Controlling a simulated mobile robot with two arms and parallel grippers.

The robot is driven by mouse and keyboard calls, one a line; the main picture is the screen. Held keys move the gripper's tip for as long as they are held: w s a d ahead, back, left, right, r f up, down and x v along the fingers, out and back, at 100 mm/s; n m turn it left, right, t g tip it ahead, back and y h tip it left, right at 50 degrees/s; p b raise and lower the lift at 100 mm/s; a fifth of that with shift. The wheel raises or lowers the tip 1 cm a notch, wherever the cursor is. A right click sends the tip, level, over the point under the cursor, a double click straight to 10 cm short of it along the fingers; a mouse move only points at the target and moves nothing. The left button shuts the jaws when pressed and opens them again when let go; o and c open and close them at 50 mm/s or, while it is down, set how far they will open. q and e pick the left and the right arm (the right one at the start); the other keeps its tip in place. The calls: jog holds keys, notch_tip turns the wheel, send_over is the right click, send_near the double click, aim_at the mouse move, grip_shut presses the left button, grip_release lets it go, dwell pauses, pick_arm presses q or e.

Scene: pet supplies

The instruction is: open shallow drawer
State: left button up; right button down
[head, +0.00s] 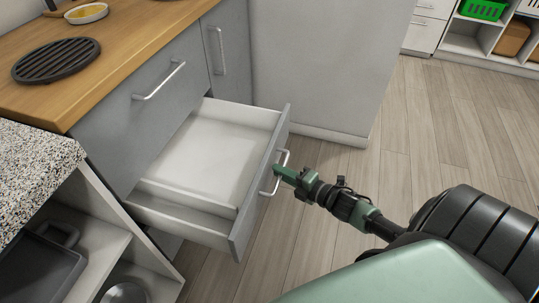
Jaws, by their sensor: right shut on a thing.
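A shallow white-lined drawer (205,158) with a grey front stands pulled well out of the grey cabinet, below a closed drawer (143,105). The open drawer looks empty. Its metal bar handle (281,160) is on the outer face of the front. My right gripper (282,172) is at this handle, its green fingers shut on the bar. The exact contact is small in the picture. My left gripper is not in view.
A wooden counter (125,30) holds a black round trivet (57,61) and a bowl (86,12). A speckled counter (30,165) with open shelves is at the left. Wooden floor (430,120) is clear at right. A shelf with a green basket (483,9) stands far back.

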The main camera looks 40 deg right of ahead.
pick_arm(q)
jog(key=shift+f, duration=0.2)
pick_arm(e)
jog(key=shift+s+d+f, duration=0.1)
jog(key=shift+s+d, duration=0.05)
jog(key=shift+s, duration=0.05)
jog(key=c, duration=1.5)
grip_release()
jog(key=shift+o, duration=0.2)
